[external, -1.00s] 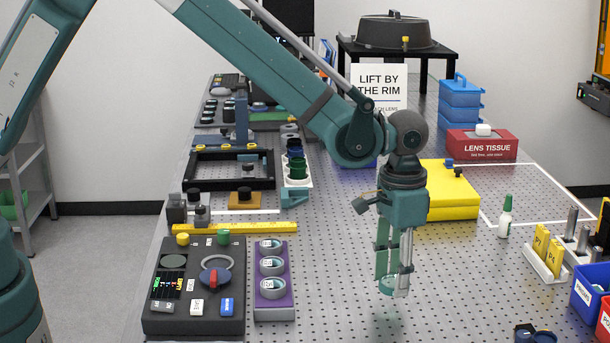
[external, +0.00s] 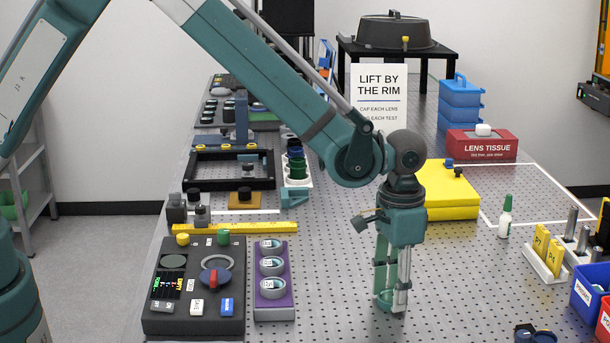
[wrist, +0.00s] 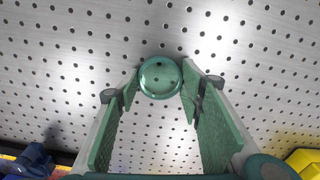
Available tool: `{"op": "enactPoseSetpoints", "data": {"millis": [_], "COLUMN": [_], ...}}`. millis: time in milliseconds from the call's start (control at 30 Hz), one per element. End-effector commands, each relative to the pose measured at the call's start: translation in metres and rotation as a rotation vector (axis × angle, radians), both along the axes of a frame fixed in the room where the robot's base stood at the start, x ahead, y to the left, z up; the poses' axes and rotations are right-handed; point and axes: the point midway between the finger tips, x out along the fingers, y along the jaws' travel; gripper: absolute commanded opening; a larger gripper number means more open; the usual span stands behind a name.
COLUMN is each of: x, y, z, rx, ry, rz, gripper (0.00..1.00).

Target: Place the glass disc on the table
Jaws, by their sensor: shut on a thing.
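The glass disc (wrist: 160,77) is a clear, round, green-tinted piece in the wrist view, held by its edges between the green pads at the fingertips. My gripper (wrist: 160,84) is shut on it. In the external view my gripper (external: 392,299) points straight down, with the disc (external: 386,302) at its tips, partly hidden by the fingers. The table (external: 345,260) is a grey perforated metal top. The disc is low over a bare part of it. I cannot tell whether it touches the surface.
A yellow box (external: 448,190) stands behind my gripper. To the left are a purple holder with lens rings (external: 275,307) and a black control panel (external: 185,323). A white dropper bottle (external: 505,218) and a rack with yellow cards (external: 546,257) stand right. The tabletop around the disc is clear.

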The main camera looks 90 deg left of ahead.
Motion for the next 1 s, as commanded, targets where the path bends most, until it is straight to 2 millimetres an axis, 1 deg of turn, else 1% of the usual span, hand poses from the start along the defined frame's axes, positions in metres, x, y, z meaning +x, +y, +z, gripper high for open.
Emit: {"op": "enactPoseSetpoints", "data": {"millis": [133, 167, 267, 767, 867, 1000], "x": [0.000, 0.000, 0.000, 0.000, 0.000, 0.000], "y": [0.000, 0.000, 0.000, 0.000, 0.000, 0.000], "z": [-0.004, -0.004, -0.003, 0.000, 0.006, 0.019], "rx": [0.000, 0.000, 0.000, 0.000, 0.000, 0.000], "ry": [0.000, 0.000, 0.000, 0.000, 0.000, 0.000], "rz": [0.000, 0.000, 0.000, 0.000, 0.000, 0.000], "gripper": [0.25, 0.39, 0.53, 0.53, 0.53, 0.53]}}
